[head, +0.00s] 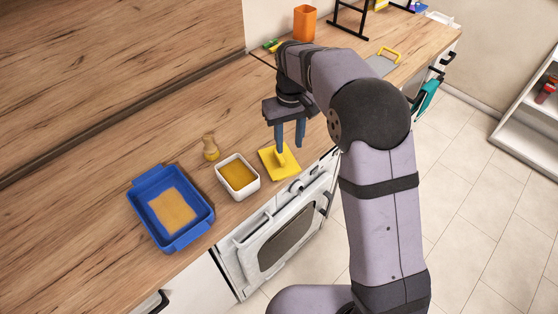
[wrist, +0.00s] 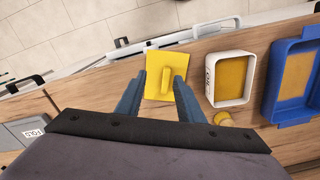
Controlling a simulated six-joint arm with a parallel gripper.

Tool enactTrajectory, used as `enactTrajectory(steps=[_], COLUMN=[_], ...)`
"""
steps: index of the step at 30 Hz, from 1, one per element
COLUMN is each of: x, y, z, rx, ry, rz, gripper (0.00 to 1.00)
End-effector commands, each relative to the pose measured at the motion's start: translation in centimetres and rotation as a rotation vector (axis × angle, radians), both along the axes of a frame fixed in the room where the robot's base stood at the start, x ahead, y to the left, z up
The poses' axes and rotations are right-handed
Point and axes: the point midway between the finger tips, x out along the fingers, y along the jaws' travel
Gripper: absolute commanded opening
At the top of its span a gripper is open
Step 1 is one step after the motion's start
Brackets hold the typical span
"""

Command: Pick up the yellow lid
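The yellow lid (head: 271,163) is a flat square with a raised grip on top. It lies on the wooden counter near its front edge. In the wrist view the yellow lid (wrist: 156,74) shows between and just beyond my fingertips. My gripper (head: 290,148) points down over the lid with its blue fingers apart, and nothing is held. In the wrist view my gripper (wrist: 156,85) is also open, with the lid's grip between the finger lines. I cannot tell exactly how high the fingertips are above the lid.
A white dish (head: 239,177) with yellow contents stands just left of the lid. A small wooden shaker-like object (head: 210,148) is behind it. A blue tray (head: 172,208) lies further left. An orange container (head: 304,22) stands at the back. Bare counter lies behind the lid.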

Motion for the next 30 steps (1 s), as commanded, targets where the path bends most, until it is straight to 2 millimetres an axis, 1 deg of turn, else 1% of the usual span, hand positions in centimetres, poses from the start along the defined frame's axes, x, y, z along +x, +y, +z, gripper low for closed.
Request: enactTrajectory(steps=[1,3,7,13,21,26,30], x=[0.6,1.2,1.8,1.8,1.8,1.9,2.0], y=[0.8,1.5,2.2,2.3,2.3,2.3,2.5], z=[-0.3,-0.5,-0.5,-0.8,-2.6,-2.8,-3.9], rx=[0.0,0.0,0.0,0.0,0.0,0.0,-0.001], ry=[0.0,-0.001,-0.001,0.0,0.0,-0.001,0.002], rz=[0.015,0.03,0.043,0.046,0.046,0.046,0.046], gripper=[0.34,0.34,0.34,0.34,0.34,0.34,0.34])
